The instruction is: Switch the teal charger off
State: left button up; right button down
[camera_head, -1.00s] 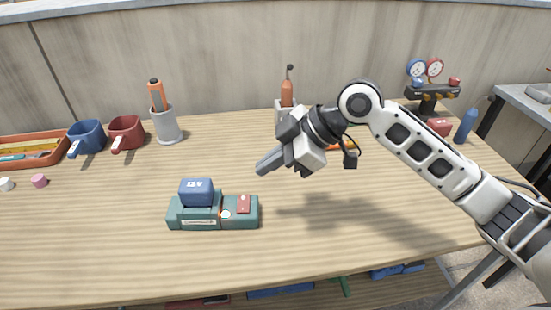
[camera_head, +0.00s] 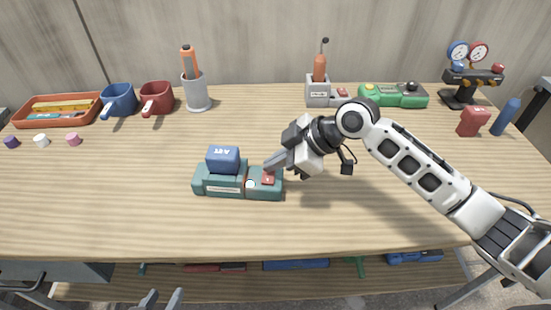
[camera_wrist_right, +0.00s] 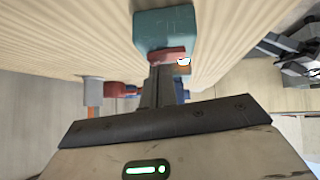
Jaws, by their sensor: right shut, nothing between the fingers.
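The teal charger (camera_head: 215,188) sits on the workbench with a blue battery pack (camera_head: 223,158) on its left part. A red switch (camera_head: 268,179) is on its right part, beside a small round white indicator (camera_head: 251,184). My right gripper (camera_head: 268,167) is shut and empty, its tips at the switch's far edge; I cannot tell if they touch. In the right wrist view the shut fingers (camera_wrist_right: 158,88) point at the red switch (camera_wrist_right: 166,55) on the teal charger (camera_wrist_right: 165,25). My left gripper (camera_head: 161,299) shows only its spread fingertips at the bottom edge.
A gauge set (camera_head: 468,77) and blue bottle (camera_head: 506,117) stand right. The bench front is clear.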

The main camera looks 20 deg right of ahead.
pick_arm(q)
jog(key=shift+r, duration=0.1)
pick_arm(e)
jog(key=shift+f, duration=0.25)
pick_arm(q)
jog(key=shift+r, duration=0.15)
pick_arm(e)
jog(key=shift+s+r, duration=0.1)
jog(key=shift+s+a+r+p, duration=0.1)
jog(key=shift+s+a+p, duration=0.2)
jog(key=shift+s+p, duration=0.4)
pick_arm(q)
jog(key=shift+r, duration=0.5)
pick_arm(e)
jog(key=shift+w, duration=0.1)
pick_arm(q)
jog(key=shift+f, duration=0.1)
